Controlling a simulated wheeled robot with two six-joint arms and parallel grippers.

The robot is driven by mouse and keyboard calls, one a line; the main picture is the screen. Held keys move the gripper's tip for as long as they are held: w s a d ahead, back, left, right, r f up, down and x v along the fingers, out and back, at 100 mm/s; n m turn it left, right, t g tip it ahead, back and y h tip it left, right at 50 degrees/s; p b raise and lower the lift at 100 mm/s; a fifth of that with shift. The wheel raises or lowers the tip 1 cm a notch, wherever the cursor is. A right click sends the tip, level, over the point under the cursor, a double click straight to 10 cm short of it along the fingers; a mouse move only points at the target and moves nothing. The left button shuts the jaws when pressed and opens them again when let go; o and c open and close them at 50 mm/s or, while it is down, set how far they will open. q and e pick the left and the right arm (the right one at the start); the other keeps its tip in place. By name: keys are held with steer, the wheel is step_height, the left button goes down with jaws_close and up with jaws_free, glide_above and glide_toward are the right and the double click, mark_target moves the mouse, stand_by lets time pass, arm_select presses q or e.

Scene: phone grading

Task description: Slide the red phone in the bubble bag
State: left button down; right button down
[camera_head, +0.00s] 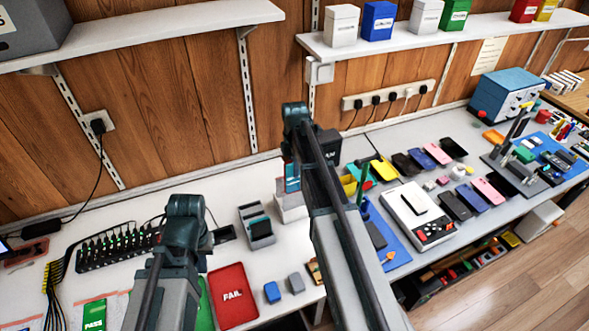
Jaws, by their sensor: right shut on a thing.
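My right gripper (296,118) is over the back of the bench, in the middle of the view. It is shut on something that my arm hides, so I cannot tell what. I cannot make out the red phone for certain. No bubble bag is clearly visible; my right arm covers part of the bench. My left gripper (186,208) is over the front left of the bench, seen from behind. Its fingers are hidden, so I cannot tell whether it is open.
A red FAIL tray (233,311) and green PASS tray (94,316) lie at the front. A grey holder (257,228) stands between my arms. A white box (292,208) is beside my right arm. Several phones, including a pink one (491,189), lie right. A shelf (335,52) overhangs behind.

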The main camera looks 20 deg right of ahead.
mark_target(295, 191)
steer(key=shift+f, duration=0.2)
steer(key=shift+f+b, duration=0.4)
steer(key=shift+b, duration=0.1)
steer(key=shift+f, duration=0.15)
steer(key=shift+f+b, duration=2.25)
steer(key=shift+b, duration=0.15)
steer(key=shift+f, duration=0.1)
steer(key=shift+f+b, duration=1.25)
steer(key=shift+b, duration=0.15)
steer(key=c, duration=0.8)
jaws_free()
steer(key=shift+r, duration=0.1)
